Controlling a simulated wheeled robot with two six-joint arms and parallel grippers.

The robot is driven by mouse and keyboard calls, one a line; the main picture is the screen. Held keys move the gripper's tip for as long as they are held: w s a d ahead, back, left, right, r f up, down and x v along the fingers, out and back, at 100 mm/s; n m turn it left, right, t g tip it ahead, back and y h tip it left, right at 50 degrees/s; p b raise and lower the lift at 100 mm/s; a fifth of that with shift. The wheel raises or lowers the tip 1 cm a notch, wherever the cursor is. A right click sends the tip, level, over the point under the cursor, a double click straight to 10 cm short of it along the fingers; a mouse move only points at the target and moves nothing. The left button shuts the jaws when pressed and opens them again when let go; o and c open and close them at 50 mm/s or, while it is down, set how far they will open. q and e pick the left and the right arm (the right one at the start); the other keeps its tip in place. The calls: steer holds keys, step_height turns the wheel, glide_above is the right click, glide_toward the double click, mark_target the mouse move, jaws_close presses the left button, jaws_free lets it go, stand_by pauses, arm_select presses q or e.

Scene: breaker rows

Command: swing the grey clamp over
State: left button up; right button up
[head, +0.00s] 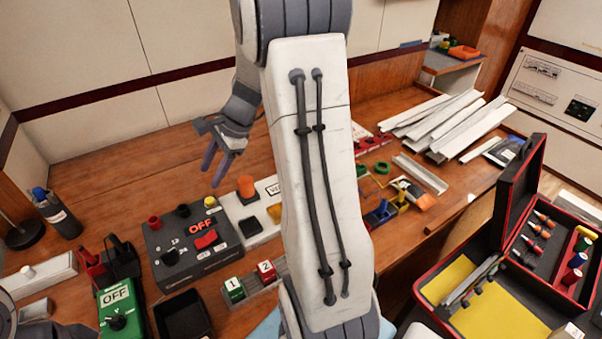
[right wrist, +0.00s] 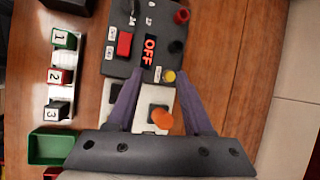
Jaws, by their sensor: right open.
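My right gripper (head: 212,176) is open and empty, with its two purple fingers above the table behind the black control box (head: 190,238). The right wrist view shows the fingers apart (right wrist: 160,74), their tips over the edge of that box. An orange-topped part on a dark grey base (head: 246,187) stands on a white panel (head: 235,211); it also shows between the fingers in the right wrist view (right wrist: 161,118). I cannot tell whether this part is the grey clamp; no other clamp is clear. My right arm hides the table's middle. My left gripper is not in view.
Numbered blocks (head: 234,288) sit in a row in front of the panel. A green OFF box (head: 115,302) and black tray (head: 183,317) stand front left. White strips (head: 440,120) lie back right; an open red-edged toolbox (head: 425,295) stands right. Bare wood lies behind the control box.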

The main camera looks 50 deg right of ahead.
steer(key=s+d+f+m+t+h+b, duration=0.1)
steer(key=d+f+m, duration=0.3)
steer(key=d, duration=0.7)
steer(key=s+d+f+m+t+h+b, duration=0.1)
steer(key=s+d+f+m+t+b, duration=0.1)
steer(key=d+m, duration=0.4)
steer(key=s+d+f+m+t+h+b, duration=0.2)
steer(key=s+d+f+m, duration=0.3)
steer(key=d, duration=1.1)
steer(key=shift+s+d+f+m+b, duration=0.15)
steer(key=shift+s+f+m+b, duration=0.05)
steer(key=shift+f+m+b, duration=0.4)
arm_select(q)
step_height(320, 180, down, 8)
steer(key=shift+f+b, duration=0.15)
steer(key=shift+b, duration=0.15)
arm_select(e)
steer(key=x, duration=1)
steer(key=shift+w+d+r, duration=0.1)
steer(key=shift+w+d, duration=0.05)
steer(key=shift+w, duration=0.05)
jaws_close()
